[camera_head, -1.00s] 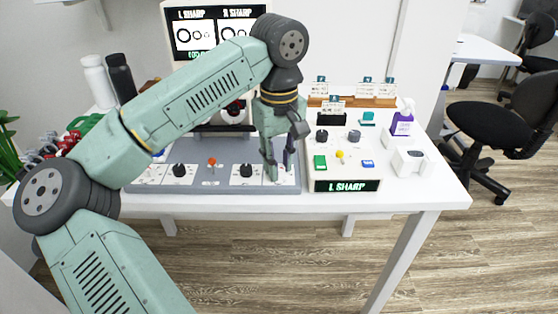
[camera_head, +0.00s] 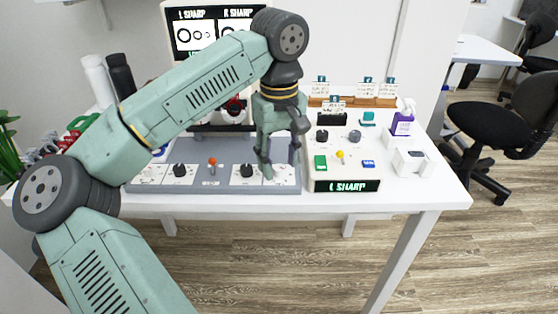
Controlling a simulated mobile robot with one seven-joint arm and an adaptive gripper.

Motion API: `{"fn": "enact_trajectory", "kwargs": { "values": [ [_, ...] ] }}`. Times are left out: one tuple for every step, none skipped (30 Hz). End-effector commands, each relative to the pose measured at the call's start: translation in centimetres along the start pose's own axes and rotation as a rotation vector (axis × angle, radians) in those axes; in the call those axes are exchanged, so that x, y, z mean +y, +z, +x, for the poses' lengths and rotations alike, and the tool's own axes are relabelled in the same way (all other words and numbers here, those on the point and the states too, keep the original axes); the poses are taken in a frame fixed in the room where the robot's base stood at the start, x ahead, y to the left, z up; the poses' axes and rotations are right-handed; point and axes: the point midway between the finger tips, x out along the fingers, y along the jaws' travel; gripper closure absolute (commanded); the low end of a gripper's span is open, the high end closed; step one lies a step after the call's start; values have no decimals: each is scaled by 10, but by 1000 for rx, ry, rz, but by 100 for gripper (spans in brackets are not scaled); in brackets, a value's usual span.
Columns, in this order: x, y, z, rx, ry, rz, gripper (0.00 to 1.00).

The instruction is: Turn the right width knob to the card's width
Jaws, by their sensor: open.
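My gripper (camera_head: 280,168) is open and points down over the right end of the grey panel (camera_head: 213,207). Its fingers hide part of the panel there, and I cannot tell whether anything is between them. A black knob (camera_head: 247,171) stands just left of the gripper on a white plate, apart from the fingers. Another black knob (camera_head: 180,170) stands further left on the panel. Small white cards stand behind the control box, among them a front card (camera_head: 333,105) and a back left card (camera_head: 320,87). Their writing is too small to read. I cannot tell which knob is the right width knob.
The white control box (camera_head: 345,172) right of the gripper has knobs, coloured buttons and an "L SHARP" display (camera_head: 347,186). A monitor (camera_head: 205,28) stands behind my arm.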

Motion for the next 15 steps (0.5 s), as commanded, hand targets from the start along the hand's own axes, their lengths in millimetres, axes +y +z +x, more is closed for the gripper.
{"fn": "enact_trajectory", "kwargs": {
  "values": [
    [1, 0, -8, 3, 1, 0, 59],
    [1, 0, -13, 4, 1, 0, 59],
    [0, 0, -21, 4, 1, -1, 59],
    [0, 0, -28, 4, 1, -1, 59],
    [1, 0, -34, 4, 1, -1, 59],
    [1, 0, -44, 5, 1, -2, 59],
    [1, 0, -50, 4, 1, -1, 59],
    [1, 0, -57, 4, 1, 0, 59],
    [0, 0, -66, 6, -1, -2, 59],
    [0, 0, -72, 6, -1, -2, 59],
    [0, 0, -78, 5, -1, -1, 59],
    [0, 0, -85, 5, 0, -2, 59],
    [0, 0, -90, 4, -1, -2, 59],
    [0, 0, -94, 4, -2, -2, 59],
    [0, 0, -98, 4, -2, -1, 59]
  ]
}}
